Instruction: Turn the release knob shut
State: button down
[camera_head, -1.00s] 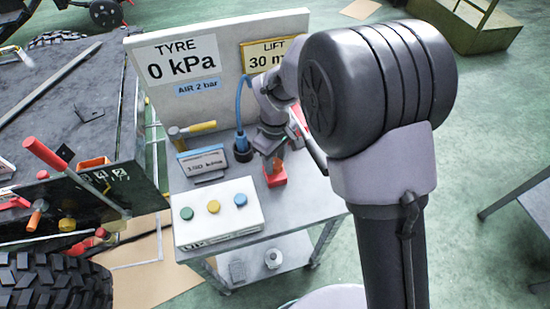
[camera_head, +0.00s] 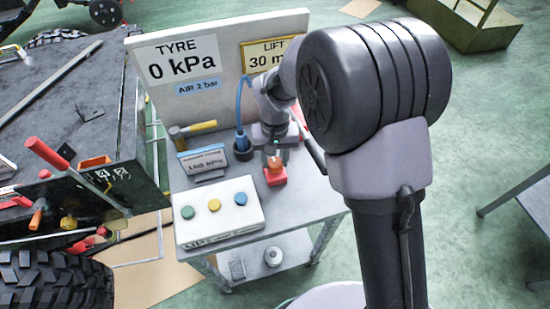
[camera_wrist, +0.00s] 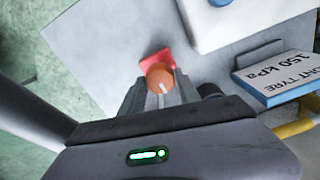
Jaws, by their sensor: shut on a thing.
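The release knob (camera_wrist: 160,76) is a round orange knob with a white line on its top, on a red base (camera_wrist: 150,60). In the head view the knob (camera_head: 275,163) and its red base (camera_head: 275,178) are at the middle of the cart top. My gripper (camera_wrist: 161,88) is shut on the knob, with a grey finger on either side. The white line points toward my gripper's palm in the wrist view. In the head view my gripper (camera_head: 275,153) is small and partly hidden by my arm.
The board has a "TYRE 0 kPa" sign (camera_head: 183,58) and a partly hidden "LIFT" sign (camera_head: 265,55). A small blue-edged sign (camera_wrist: 277,77) reads 150 kPa.

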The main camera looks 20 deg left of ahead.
aim_at(276, 162)
jog(key=shift+m, duration=0.5)
jog(key=c, duration=0.9)
grip_release()
notch_tip(276, 162, up, 17)
jog(key=p, duration=0.6)
jog(key=shift+r, duration=0.2)
jog(key=shift+d, duration=0.1)
